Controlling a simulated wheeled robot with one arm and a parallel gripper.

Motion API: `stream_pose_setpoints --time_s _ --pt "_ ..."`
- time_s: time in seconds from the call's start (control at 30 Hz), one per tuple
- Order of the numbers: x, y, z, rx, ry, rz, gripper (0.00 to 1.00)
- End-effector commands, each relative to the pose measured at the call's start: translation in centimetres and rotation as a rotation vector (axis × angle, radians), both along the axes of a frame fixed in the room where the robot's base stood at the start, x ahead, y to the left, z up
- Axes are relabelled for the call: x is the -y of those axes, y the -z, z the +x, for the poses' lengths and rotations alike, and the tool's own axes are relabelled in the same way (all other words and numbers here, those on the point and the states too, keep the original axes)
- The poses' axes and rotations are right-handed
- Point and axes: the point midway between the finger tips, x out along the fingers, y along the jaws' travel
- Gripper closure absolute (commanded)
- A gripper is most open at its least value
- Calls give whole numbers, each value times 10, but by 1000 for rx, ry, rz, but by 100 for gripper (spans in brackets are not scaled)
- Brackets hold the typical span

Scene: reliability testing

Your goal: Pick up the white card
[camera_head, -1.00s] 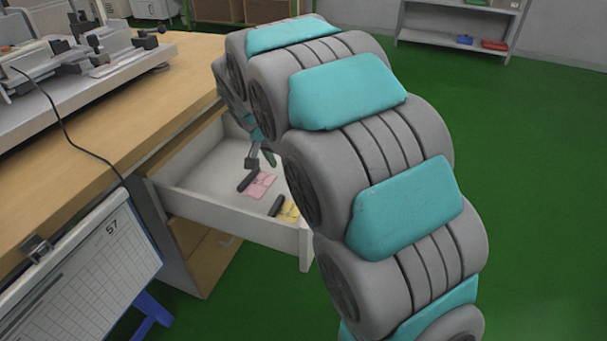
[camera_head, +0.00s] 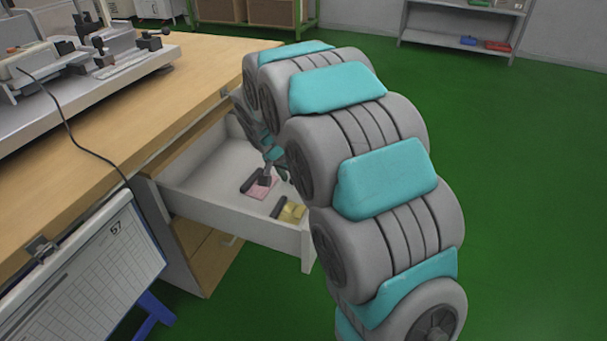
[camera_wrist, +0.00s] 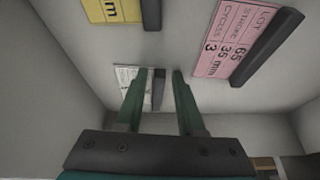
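The white card (camera_wrist: 125,76) lies on the drawer floor in the wrist view, with a dark grey bar (camera_wrist: 159,88) along its right side. My gripper (camera_wrist: 157,76) is open, its two green fingers pointing at the card. In the picture the left finger overlaps the card and the right finger lies just right of the bar. The fingers hold nothing; I cannot tell how much height is left between tips and card. In the head view the white card does not show, and my arm hides much of the gripper.
A pink card (camera_wrist: 235,38) and a yellow card (camera_wrist: 112,10), each with a dark bar, lie in the same open drawer (camera_head: 215,206). Drawer walls stand close around. The wooden bench (camera_head: 120,120) with equipment is at left; a clipboard (camera_head: 85,275) hangs at its front.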

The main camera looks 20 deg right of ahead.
Motion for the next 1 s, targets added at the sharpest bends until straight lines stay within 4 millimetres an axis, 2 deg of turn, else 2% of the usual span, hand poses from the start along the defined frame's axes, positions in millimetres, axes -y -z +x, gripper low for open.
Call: stream_pose_setpoints --time_s 0.03,0.3,0.83,1.0 --pt "0 0 0 0 0 0 69" --pt "0 0 0 0 0 0 99" --pt "0 0 0 0 0 0 100" --pt "0 -15 1 2 0 1 100"
